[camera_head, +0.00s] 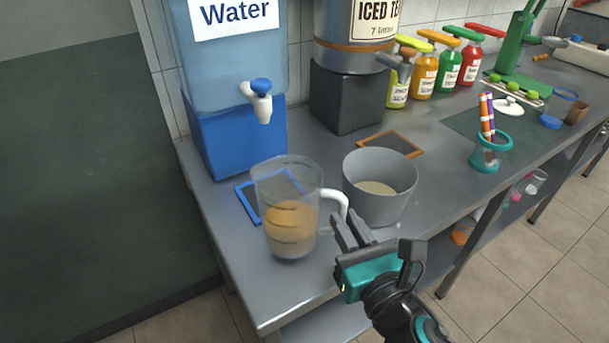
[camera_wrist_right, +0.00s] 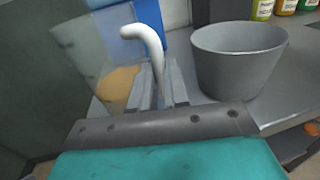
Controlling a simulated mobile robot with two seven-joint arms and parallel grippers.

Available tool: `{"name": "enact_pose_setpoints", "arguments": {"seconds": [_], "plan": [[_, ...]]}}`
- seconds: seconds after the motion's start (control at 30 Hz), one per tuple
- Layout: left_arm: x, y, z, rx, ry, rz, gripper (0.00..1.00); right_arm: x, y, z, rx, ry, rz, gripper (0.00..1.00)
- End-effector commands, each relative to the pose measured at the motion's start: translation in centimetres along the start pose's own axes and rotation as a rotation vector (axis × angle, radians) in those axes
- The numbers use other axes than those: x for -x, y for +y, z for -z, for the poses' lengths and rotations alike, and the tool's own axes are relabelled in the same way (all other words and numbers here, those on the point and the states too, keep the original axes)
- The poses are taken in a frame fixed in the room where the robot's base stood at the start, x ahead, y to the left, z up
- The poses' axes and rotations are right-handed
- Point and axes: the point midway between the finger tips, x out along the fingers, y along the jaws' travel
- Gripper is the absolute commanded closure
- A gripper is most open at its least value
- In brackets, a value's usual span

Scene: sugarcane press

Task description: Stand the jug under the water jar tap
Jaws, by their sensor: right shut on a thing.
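The clear jug (camera_head: 288,208) holds some amber liquid and has a white handle (camera_head: 336,203). It looks upright, in front of the water jar (camera_head: 235,65) and its white tap (camera_head: 261,100) with a blue lever. A blue-edged square (camera_head: 245,201) lies below the tap, partly hidden behind the jug. I cannot tell whether the jug's base touches the counter. My right gripper (camera_head: 352,231) is shut on the handle from the front right; in the right wrist view the handle (camera_wrist_right: 148,38) rises from between the fingers. My left gripper is not in view.
A grey bucket (camera_head: 380,192) stands close to the right of the jug and handle. The iced tea dispenser (camera_head: 355,45) on a dark block (camera_head: 345,98) is behind it. Several bottles and a straw holder (camera_head: 491,153) are farther right. The counter (camera_head: 283,300) is bare at its front left corner.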

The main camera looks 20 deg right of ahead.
Motion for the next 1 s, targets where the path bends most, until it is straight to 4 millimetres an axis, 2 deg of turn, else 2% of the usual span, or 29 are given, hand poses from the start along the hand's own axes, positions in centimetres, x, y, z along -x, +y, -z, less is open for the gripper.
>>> {"name": "enact_pose_setpoints", "arguments": {"seconds": [0.03, 0.4, 0.5, 0.73, 1.0], "plan": [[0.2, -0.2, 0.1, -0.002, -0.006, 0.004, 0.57, -1.1, 0.1, -0.6, -0.002, -0.008, -0.003, 1.00], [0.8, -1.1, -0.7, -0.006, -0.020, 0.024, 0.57, -8.4, 0.1, -0.4, -0.001, -0.007, -0.002, 1.00], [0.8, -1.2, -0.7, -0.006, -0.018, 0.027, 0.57, -9.7, 0.1, -0.2, -0.003, -0.005, -0.002, 1.00], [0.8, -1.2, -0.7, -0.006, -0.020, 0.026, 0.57, -11.0, 0.1, -0.2, -0.002, -0.004, -0.001, 1.00], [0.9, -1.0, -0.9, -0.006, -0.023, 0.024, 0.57, -14.2, 0.1, -0.2, -0.002, -0.005, -0.001, 1.00]]}}
